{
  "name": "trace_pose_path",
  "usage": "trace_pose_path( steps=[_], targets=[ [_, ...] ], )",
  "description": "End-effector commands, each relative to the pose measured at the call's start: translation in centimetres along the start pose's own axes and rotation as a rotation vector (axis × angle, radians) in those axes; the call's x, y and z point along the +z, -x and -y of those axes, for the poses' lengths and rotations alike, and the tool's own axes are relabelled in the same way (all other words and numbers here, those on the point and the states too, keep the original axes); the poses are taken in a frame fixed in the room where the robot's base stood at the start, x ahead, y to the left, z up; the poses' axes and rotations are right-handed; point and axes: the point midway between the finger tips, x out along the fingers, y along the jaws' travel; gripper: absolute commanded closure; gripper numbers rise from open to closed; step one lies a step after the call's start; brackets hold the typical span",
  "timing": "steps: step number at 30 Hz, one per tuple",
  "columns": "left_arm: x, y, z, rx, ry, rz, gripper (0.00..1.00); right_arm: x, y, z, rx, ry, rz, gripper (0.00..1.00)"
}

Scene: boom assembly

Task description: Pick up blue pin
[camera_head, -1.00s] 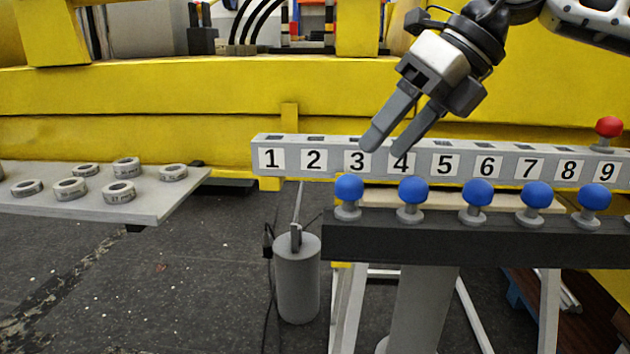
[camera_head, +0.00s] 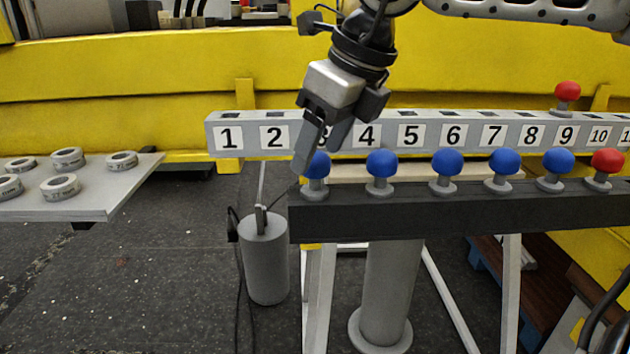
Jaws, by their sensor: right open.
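Several blue pins with round heads stand in a row on the dark rail (camera_head: 470,209). The leftmost blue pin (camera_head: 318,168) is partly covered by a finger of my right gripper (camera_head: 317,158). Other blue pins, such as the second one (camera_head: 382,164) and the third one (camera_head: 447,163), stand clear to the right. My right gripper is open, pointing down, with its fingertips at the leftmost pin's head. I cannot tell whether they touch it or whether the head is between them. My left gripper is not in view.
A numbered grey bar (camera_head: 480,119) runs behind the pins, with a red-headed pin (camera_head: 567,93) upright in it. Another red pin (camera_head: 606,163) ends the visible row. A plate (camera_head: 120,185) with several grey rings is at left. A grey cylinder (camera_head: 265,262) stands below the rail's left end.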

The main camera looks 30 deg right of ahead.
Motion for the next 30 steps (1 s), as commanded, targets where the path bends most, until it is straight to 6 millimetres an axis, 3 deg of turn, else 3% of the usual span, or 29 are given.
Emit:
trace_pose_path(
  steps=[9,18,24,30],
  targets=[
    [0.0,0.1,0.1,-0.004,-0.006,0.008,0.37,0.1,-4.3,0.2,0.001,0.0,-0.002,0.38],
    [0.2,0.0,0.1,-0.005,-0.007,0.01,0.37,0.1,-4.9,0.3,0.0,0.0,0.001,0.38],
    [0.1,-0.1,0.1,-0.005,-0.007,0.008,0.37,0.1,-4.8,0.3,0.0,0.0,0.001,0.93],
    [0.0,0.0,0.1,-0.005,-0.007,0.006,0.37,0.1,-4.8,0.3,0.0,0.0,0.003,0.93]
  ],
)
